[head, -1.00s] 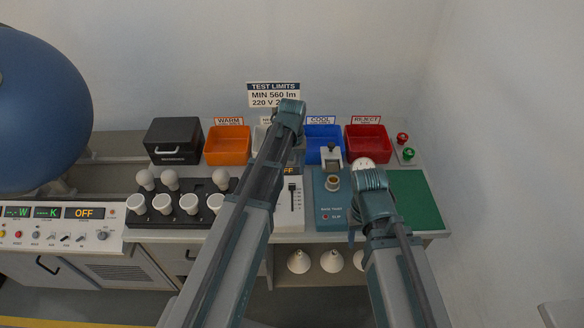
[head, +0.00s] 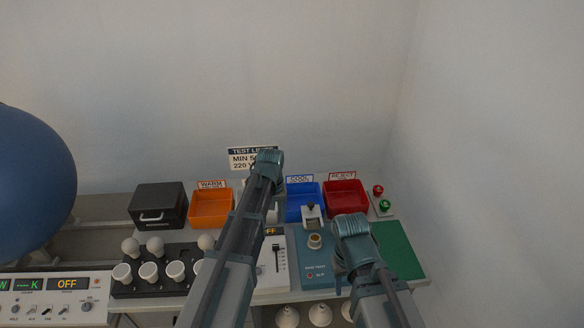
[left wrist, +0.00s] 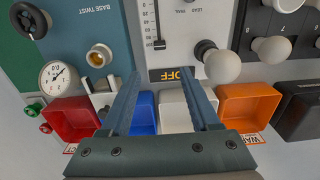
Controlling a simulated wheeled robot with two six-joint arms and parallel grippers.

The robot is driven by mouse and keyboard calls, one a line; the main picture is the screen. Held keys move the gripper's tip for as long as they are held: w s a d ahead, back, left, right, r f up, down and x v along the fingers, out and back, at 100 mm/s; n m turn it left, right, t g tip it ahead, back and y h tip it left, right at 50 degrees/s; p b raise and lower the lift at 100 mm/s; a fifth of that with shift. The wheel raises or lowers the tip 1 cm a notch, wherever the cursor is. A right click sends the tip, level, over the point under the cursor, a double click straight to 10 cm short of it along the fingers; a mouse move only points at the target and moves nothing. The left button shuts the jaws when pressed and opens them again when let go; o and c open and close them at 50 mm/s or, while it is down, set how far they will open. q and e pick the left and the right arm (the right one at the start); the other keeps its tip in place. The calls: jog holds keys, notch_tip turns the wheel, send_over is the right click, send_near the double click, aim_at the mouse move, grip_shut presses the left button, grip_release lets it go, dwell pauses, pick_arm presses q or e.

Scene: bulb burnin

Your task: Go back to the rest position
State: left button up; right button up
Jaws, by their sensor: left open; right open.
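In the head view my left arm reaches up over the middle of the bench, its teal end (head: 268,160) in front of the test limits sign. The left wrist view shows my left gripper (left wrist: 162,80) open, its two fingers well apart with nothing between them. It is above the bench, near the orange OFF display (left wrist: 175,75). My right arm's teal end (head: 350,228) is over the right part of the bench, between the blue socket panel and the green mat. Its fingers are mostly hidden below the wrist, and I see nothing held.
Orange (head: 211,208), blue (head: 303,203) and red (head: 345,198) bins stand along the back, with a black box (head: 158,206) to their left. A rack (head: 150,285) holds several white bulbs. A socket panel (head: 315,270) and green mat (head: 398,252) lie right. The wall above is clear.

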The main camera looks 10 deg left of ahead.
pick_arm(q)
jog(key=s+d+f+m+b, duration=0.1)
jog(key=s+d+m, duration=0.2)
jog(key=s+d, duration=0.3)
jog(key=s+d+f+m+y+b, duration=0.1)
jog(key=s+d+m, duration=0.3)
jog(key=s, duration=1)
jog(key=shift+d, duration=1.1)
